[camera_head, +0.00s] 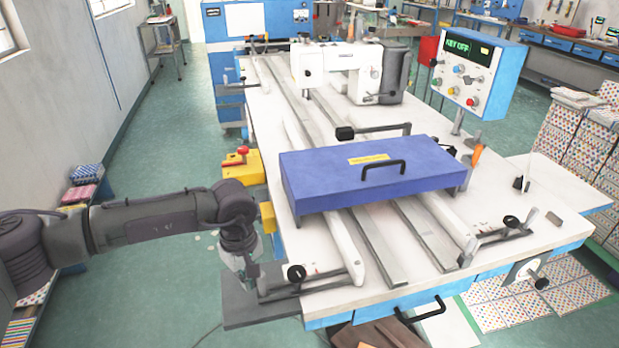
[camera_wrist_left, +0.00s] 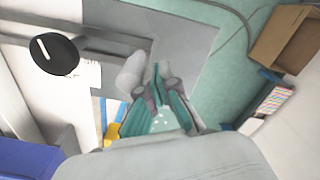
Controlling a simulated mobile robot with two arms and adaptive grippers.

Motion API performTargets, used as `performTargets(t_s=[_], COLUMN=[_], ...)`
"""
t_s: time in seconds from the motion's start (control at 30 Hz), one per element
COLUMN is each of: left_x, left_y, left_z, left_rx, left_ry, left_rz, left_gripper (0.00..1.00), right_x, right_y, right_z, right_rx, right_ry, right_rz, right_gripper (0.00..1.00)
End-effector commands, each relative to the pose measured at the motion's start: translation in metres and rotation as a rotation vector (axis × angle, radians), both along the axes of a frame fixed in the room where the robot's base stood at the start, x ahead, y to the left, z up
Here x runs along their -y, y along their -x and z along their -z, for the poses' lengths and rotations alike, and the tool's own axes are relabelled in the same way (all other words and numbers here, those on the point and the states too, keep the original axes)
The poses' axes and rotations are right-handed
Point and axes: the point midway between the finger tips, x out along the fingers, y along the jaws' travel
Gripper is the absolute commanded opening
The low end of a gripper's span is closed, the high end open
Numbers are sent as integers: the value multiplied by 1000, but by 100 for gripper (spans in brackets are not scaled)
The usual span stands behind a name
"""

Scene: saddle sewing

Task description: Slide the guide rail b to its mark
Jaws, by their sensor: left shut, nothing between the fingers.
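My left gripper (camera_head: 250,284) is at the table's front left corner, just left of a black round knob (camera_head: 295,273) on a metal rod. It is shut and empty; its closed fingers (camera_wrist_left: 158,72) also show in the left wrist view, apart from the black knob (camera_wrist_left: 55,54). A pale guide rail (camera_head: 345,245) runs beside this knob. Another pale rail (camera_head: 447,215) lies to the right, near a second knob (camera_head: 511,222). I cannot tell which rail is b. Small marks near the left knob are too small to read. My right gripper is out of view.
A blue cover with a black handle (camera_head: 365,175) spans the white table (camera_head: 520,262) and hides part of the rails. A sewing head (camera_head: 335,65) and control panel (camera_head: 467,70) stand behind. A grey plate (camera_head: 232,302) juts out below my left gripper.

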Motion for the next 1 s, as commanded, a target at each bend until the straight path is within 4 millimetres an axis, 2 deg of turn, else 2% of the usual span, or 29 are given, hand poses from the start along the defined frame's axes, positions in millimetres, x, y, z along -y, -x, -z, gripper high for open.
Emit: performTargets(t_s=[1.0], left_x=[0], left_y=[0], left_z=[-48], left_rx=[1], left_ry=[-1], left_rz=[-1], left_gripper=[0], right_x=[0], right_y=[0], right_z=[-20], right_rx=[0], right_ry=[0], right_rz=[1], right_gripper=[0])
